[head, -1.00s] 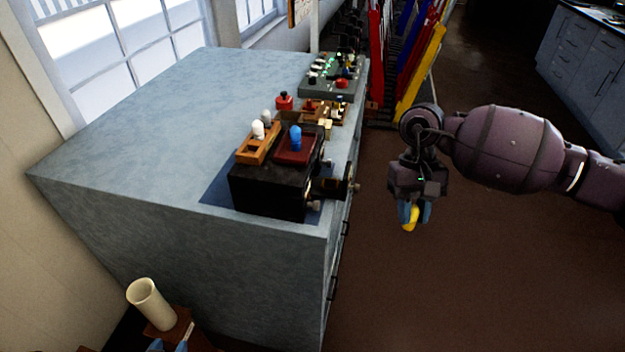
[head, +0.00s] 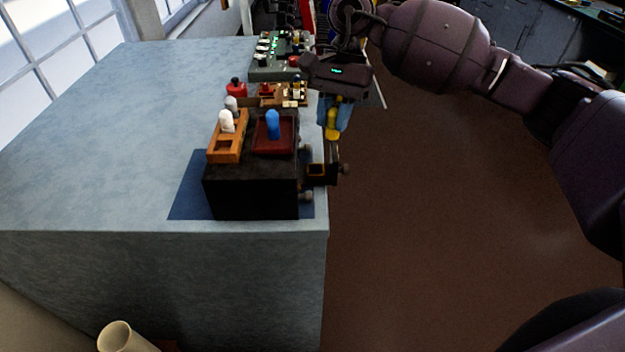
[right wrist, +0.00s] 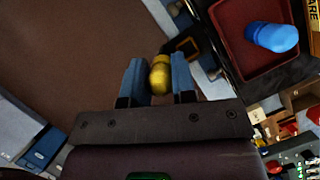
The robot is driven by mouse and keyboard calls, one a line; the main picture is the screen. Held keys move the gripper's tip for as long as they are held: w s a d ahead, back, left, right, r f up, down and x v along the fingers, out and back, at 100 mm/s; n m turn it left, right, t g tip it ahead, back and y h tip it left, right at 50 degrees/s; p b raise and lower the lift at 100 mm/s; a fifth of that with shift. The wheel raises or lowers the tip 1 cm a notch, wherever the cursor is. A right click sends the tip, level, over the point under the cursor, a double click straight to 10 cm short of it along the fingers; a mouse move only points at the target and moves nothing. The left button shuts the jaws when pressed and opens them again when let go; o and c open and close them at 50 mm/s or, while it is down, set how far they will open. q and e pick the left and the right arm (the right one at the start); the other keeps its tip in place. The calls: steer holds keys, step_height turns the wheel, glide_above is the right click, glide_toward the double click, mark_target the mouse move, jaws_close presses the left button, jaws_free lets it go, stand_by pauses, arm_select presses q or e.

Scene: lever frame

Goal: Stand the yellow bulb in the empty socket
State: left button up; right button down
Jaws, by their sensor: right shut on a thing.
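My right gripper (head: 334,122) is shut on the yellow bulb (head: 332,128), which hangs below its blue fingers, just right of the black box (head: 250,195). In the right wrist view the yellow bulb (right wrist: 160,75) sits between the fingertips (right wrist: 157,64). A small dark bracket with a tan-rimmed square opening (head: 320,171) juts from the box's right side, below the bulb in the head view; it also shows beyond the bulb in the wrist view (right wrist: 187,46). An orange rack (head: 226,156) on the box has a dark opening. I cannot tell which opening is the socket. My left gripper is out of view.
A green panel (head: 275,72) with knobs lies farther back. Open floor lies right of the grey counter (head: 90,130).

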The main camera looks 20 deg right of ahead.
steer(key=w+a+r+m+t+y+b, duration=0.15)
steer(key=w+r+m+t+b, duration=0.3)
steer(key=r+m+b, duration=0.6)
steer(key=f+m, duration=0.1)
steer(key=f, duration=0.9)
steer(key=f+m+p, duration=0.1)
steer(key=f, duration=0.9)
steer(key=shift+s+a+f, duration=0.15)
steer(key=shift+a+f, duration=0.05)
steer(key=shift+f, duration=0.5)
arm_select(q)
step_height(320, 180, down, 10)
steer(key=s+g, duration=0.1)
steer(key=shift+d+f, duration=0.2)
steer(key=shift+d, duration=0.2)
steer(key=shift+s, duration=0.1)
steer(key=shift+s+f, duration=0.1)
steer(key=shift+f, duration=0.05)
arm_select(e)
steer(key=shift+f, duration=0.5)
